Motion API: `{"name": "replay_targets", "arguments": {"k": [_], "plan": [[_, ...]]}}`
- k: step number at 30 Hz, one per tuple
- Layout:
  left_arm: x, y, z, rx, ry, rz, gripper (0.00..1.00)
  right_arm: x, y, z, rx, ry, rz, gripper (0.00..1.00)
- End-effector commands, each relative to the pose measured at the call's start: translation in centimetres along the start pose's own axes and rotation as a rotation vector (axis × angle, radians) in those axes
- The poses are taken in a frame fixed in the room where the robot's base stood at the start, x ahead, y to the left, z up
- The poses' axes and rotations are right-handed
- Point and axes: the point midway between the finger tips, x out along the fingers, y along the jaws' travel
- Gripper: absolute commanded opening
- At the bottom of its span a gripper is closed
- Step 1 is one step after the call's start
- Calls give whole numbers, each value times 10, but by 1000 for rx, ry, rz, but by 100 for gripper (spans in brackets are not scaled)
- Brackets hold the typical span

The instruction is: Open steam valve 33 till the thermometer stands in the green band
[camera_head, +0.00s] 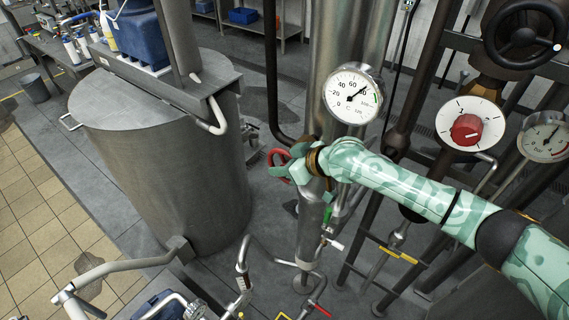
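A round white thermometer (352,95) marked in °C is mounted on the steel column. Its dark needle points up and right, near 80, just short of a short green band at the dial's right edge. A red handwheel (276,156) sits below and left of the thermometer, partly hidden by my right gripper. My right gripper (287,163), at the end of the mint-green arm, is at this wheel with its fingers around part of the rim. Whether they are closed tight on it I cannot tell. No number 33 is readable. My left gripper is not in view.
A large steel vessel (180,150) stands left of the wheel. A white dial with a red knob (466,129), a pressure gauge (543,137) and a black handwheel (525,36) are at right. Pipes and small valves crowd the floor below; tiled floor (40,215) is free at far left.

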Motion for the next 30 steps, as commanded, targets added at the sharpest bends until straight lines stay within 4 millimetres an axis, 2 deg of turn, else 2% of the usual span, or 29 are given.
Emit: {"name": "replay_targets", "arguments": {"k": [7, 11, 14, 24, 30], "plan": [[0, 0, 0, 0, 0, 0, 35, -1, 0, 1, 0, -1, 0, 40], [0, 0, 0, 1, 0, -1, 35, -11, 0, 1, -1, -1, -1, 40], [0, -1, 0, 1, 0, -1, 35, -29, 0, 2, -2, -2, 0, 40], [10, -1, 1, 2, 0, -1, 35, -120, 1, 2, -3, -1, 3, 40], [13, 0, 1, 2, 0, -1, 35, -153, 1, 1, -1, -1, 1, 40]]}}
